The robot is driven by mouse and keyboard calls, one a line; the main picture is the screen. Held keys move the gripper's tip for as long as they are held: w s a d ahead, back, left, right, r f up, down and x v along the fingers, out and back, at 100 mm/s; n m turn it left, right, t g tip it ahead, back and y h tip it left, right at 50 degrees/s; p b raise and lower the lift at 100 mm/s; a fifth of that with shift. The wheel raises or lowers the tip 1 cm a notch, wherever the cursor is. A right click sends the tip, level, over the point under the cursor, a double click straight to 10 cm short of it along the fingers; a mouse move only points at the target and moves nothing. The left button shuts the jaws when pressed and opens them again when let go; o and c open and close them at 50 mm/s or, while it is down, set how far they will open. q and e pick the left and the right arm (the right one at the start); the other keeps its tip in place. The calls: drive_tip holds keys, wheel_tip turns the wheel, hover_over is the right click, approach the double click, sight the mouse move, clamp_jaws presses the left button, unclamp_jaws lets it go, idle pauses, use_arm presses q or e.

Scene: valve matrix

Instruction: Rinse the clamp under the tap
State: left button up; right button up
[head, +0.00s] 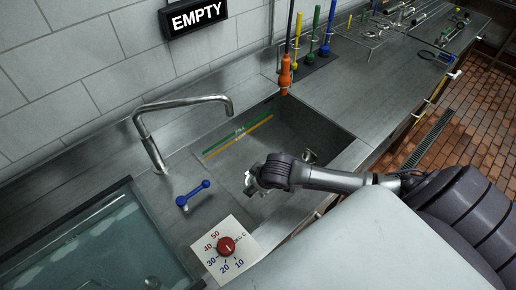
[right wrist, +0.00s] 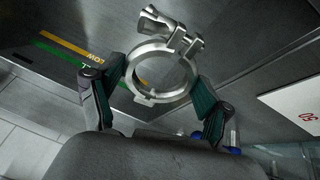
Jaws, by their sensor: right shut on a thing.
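The metal clamp (right wrist: 174,38), a ring with a bolted lug, sits between the two fingers of my right gripper (right wrist: 158,92) in the right wrist view. In the head view the clamp (head: 251,182) is small and partly hidden by my right gripper (head: 259,179), which is shut on it over the near part of the sink (head: 320,118). The tap (head: 181,102) stands at the left of the sink, its spout end above and left of the clamp, apart from it. No water stream shows from the spout. A blue lever handle (head: 193,195) lies left of the clamp. My left gripper is out of view.
A temperature dial with a red knob (head: 226,246) is at the front. A water-filled tank (head: 85,245) is at the left. An orange-handled tool (head: 285,75) stands at the sink's back corner. An EMPTY sign (head: 196,16) hangs on the wall.

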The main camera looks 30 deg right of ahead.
drive_tip(key=w+b, duration=0.1)
drive_tip(key=w+f+b, duration=0.1)
drive_tip(key=shift+w+d, duration=0.15)
drive_tip(key=shift+w, duration=0.2)
use_arm(q)
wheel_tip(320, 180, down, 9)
drive_tip(key=b, duration=0.6)
use_arm(e)
drive_tip(key=w+f, duration=0.1)
drive_tip(key=w, duration=0.9)
drive_tip(key=shift+w+d+f, duration=0.2)
drive_tip(key=shift+d+f, duration=0.1)
drive_tip(key=shift+d, duration=0.15)
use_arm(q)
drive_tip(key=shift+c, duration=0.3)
